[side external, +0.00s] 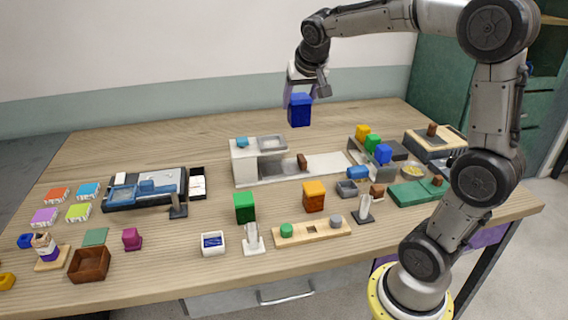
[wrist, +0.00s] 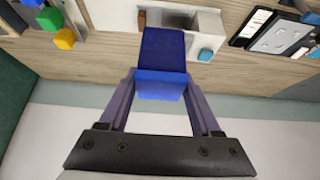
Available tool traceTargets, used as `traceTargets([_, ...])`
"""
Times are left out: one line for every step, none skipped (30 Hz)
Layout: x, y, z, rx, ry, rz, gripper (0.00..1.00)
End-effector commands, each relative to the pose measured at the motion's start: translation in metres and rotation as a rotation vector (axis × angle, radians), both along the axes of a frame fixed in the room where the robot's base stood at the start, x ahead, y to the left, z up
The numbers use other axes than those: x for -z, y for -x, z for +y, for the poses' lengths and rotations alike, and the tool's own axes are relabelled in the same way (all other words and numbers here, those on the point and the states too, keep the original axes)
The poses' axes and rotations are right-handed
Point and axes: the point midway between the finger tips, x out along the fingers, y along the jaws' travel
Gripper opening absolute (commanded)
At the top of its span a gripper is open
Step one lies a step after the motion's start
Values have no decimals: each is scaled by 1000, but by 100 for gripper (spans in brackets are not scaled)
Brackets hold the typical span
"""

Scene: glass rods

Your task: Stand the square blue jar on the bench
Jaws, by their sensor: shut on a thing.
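The square blue jar (side external: 299,110) is held in the air above the back part of the bench (side external: 200,148). My gripper (side external: 300,92) is shut on it near its top, and the jar looks about upright in the side view. In the wrist view the jar (wrist: 162,62) sits between the two purple fingers of my gripper (wrist: 160,90), with its lighter blue end toward the wrist. The jar's underside is hidden in the side view.
Below the jar is a white station (side external: 243,162) with a grey tray. A green block (side external: 244,207) and an orange block (side external: 314,196) stand in front. A black-framed device (side external: 145,188) lies left. The back left of the bench is bare.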

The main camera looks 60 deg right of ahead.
Motion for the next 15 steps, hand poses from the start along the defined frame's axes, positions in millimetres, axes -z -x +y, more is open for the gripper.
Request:
traceTargets([0, -1, 0, -14, 2, -3, 0])
traceTargets([6, 0, 2, -24, -1, 1, 0])
traceTargets([14, 4, 4, -38, -1, 2, 0])
traceTargets([20, 8, 7, -51, -1, 2, 0])
traceTargets([25, 12, 12, -64, -1, 1, 0])
traceTargets([30, 18, 18, -84, -1, -2, 0])
traceTargets([34, 23, 23, -100, 1, -2, 0])
traceTargets([39, 29, 29, -117, 1, -2, 0])
traceTargets([45, 36, 36, -138, 1, -3, 0])
traceTargets([49, 42, 42, -154, 1, -3, 0])
traceTargets([53, 48, 47, -171, 2, -2, 0])
traceTargets([59, 55, 55, -191, 1, -4, 0])
traceTargets([63, 61, 60, -206, 1, -4, 0])
traceTargets([67, 67, 65, -220, 1, -5, 0])
traceTargets([73, 74, 72, -240, 1, -5, 0])
